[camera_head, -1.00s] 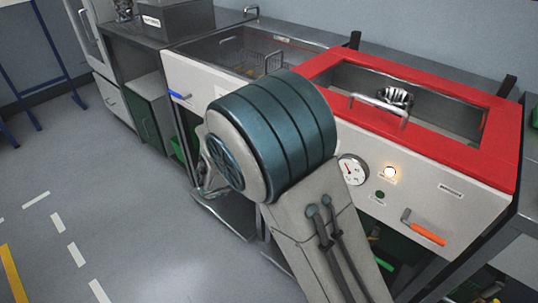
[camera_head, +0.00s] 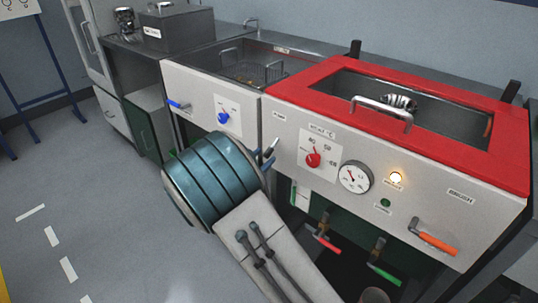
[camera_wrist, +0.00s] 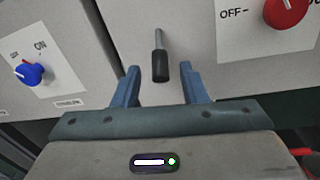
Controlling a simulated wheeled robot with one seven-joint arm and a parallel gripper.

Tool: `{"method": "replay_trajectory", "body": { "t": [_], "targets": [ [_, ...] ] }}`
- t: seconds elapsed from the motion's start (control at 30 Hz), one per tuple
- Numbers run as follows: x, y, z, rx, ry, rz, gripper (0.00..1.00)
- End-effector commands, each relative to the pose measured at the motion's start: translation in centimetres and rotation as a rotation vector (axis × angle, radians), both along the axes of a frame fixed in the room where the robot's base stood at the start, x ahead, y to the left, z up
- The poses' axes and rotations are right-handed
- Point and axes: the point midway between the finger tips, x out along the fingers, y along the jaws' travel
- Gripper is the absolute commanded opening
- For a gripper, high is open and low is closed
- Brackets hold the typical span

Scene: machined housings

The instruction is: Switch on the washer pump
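A small toggle lever (camera_head: 270,148) with a metal stem and black tip is on the pale front panel of the washer, left of the red knob. I take it to be the pump switch; the small label above it is too small to read. In the wrist view the lever (camera_wrist: 160,58) has its black tip lowest in the picture. My gripper (camera_wrist: 160,86) is open, with its two blue fingers spread on either side below the lever tip, and nothing is held. In the head view my arm partly hides the gripper (camera_head: 269,170).
A blue knob (camera_head: 223,118) sits on the left panel. A red knob (camera_head: 313,160), a gauge (camera_head: 355,177), a lit lamp (camera_head: 396,178) and an orange handle (camera_head: 433,236) are to the right. A red-framed lid (camera_head: 300,92) with a bar handle tops the right basin.

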Motion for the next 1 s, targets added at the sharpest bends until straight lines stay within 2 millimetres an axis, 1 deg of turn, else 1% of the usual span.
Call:
{"method": "replay_trajectory", "body": {
  "t": [0.03,0.1,0.23,0.37,0.6,0.67,0.7,0.73,0.77,1.0],
  "targets": [
    [0.8,-0.6,-0.1,-0.001,-0.001,-0.003,0.39],
    [1.6,-1.0,-0.1,0.001,0.000,-0.002,0.39],
    [2.6,-1.7,0.0,0.000,-0.001,-0.001,0.39],
    [3.0,-1.9,0.0,0.001,0.000,-0.001,0.39],
    [3.0,-1.9,0.0,0.001,0.000,-0.001,0.39],
    [3.0,-1.9,0.0,0.001,0.000,-0.001,0.22],
    [3.0,-1.9,0.0,0.001,0.000,-0.001,0.11],
    [3.0,-1.9,0.0,0.001,0.000,-0.001,0.03],
    [3.0,-1.9,0.0,0.001,0.000,-0.001,0.00],
    [2.9,-1.5,0.2,0.007,0.007,0.005,0.00]
  ]
}}
